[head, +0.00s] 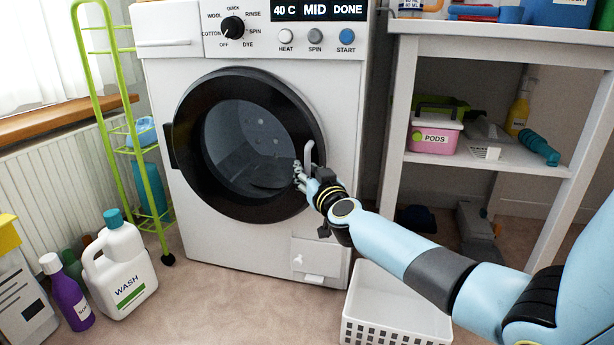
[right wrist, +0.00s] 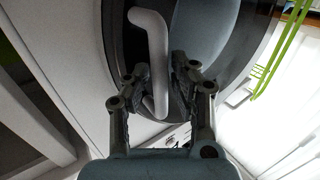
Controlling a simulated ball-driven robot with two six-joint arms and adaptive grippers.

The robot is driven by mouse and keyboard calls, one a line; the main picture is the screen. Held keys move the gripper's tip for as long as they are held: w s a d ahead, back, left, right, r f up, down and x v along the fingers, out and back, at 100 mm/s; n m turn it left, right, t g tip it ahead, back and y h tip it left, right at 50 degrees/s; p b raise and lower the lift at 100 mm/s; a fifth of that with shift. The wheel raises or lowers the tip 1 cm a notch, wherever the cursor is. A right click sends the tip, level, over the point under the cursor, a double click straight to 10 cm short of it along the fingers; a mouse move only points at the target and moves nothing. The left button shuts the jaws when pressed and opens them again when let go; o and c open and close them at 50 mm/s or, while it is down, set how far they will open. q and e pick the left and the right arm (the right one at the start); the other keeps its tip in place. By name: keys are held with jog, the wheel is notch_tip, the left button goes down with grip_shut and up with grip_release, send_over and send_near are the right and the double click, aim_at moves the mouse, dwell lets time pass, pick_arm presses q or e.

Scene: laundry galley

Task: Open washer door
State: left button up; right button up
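The white washer (head: 346,100) stands in the middle of the head view. Its round door (head: 189,150) has a dark ring and grey glass and looks closed. A pale bar handle (head: 308,152) sits on the door's right edge. My right gripper (head: 302,174) is at the handle's lower part. In the right wrist view, the handle (right wrist: 157,50) runs between the fingers of my right gripper (right wrist: 153,85), with gaps showing at both sides. The fingers are open around it. My left gripper is not in view.
A white perforated basket (head: 385,330) stands on the floor below my right forearm. A green wheeled rack (head: 100,85) stands left of the washer. A WASH jug (head: 125,262) and other bottles are at front left. A grey shelf unit (head: 480,165) is at right.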

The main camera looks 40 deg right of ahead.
jog(key=shift+w, duration=0.2)
grip_shut()
dwell(0.5)
